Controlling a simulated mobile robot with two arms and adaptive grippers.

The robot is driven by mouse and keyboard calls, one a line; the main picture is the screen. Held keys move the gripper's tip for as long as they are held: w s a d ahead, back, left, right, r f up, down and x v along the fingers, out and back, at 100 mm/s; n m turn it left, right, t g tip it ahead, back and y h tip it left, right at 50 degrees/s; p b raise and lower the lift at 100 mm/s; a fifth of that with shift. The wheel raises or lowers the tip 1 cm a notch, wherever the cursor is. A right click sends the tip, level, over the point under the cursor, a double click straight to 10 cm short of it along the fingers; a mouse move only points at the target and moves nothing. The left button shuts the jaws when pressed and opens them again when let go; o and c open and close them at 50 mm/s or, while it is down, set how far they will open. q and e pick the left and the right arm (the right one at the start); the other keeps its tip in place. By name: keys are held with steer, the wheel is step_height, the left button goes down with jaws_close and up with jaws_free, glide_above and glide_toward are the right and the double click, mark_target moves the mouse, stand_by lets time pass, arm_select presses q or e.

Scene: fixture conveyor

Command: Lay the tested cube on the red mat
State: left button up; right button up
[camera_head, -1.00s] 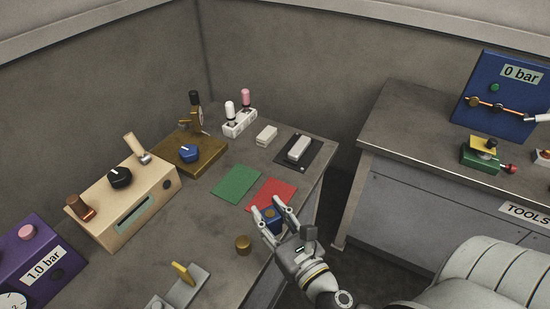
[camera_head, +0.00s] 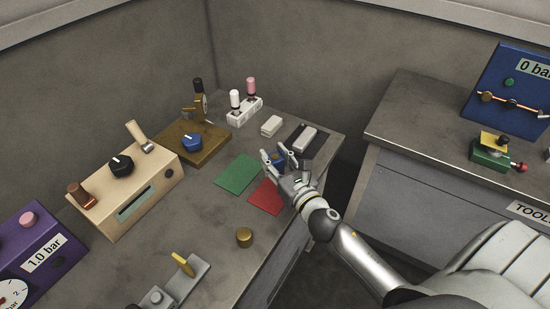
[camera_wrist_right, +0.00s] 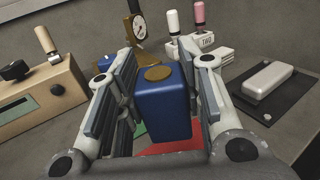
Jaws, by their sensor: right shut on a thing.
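A blue cube with a brass disc on top (camera_wrist_right: 162,100) is between the fingers of my right gripper (camera_wrist_right: 160,95), which is shut on it. In the head view the cube (camera_head: 277,159) is mostly hidden by the fingers of the right gripper (camera_head: 277,158). The red mat (camera_head: 265,196) lies on the bench, partly covered by the right gripper in the head view. The wrist view shows a strip of the red mat (camera_wrist_right: 172,147) behind and below the cube. The cube's height above the mat cannot be told. My left gripper is not in view.
A green mat (camera_head: 238,174) lies left of the red mat. A dark plate with a pale block (camera_head: 305,139) is behind the gripper, near a pale block (camera_head: 271,126) and a white switch box (camera_head: 244,112). A brass knob (camera_head: 244,237) stands in front.

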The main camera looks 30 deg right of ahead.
steer(key=shift+f+b, duration=0.3)
steer(key=shift+f, duration=0.05)
steer(key=b, duration=0.4)
glide_above(275, 191)
step_height(275, 191, down, 5)
steer(key=shift+r, duration=0.1)
steer(key=shift+f+b, duration=0.7)
steer(key=shift+b, duration=0.1)
steer(key=shift+f+b, duration=0.6)
steer(key=o, duration=1.1)
steer(key=s, duration=1.2)
steer(key=shift+d, duration=0.15)
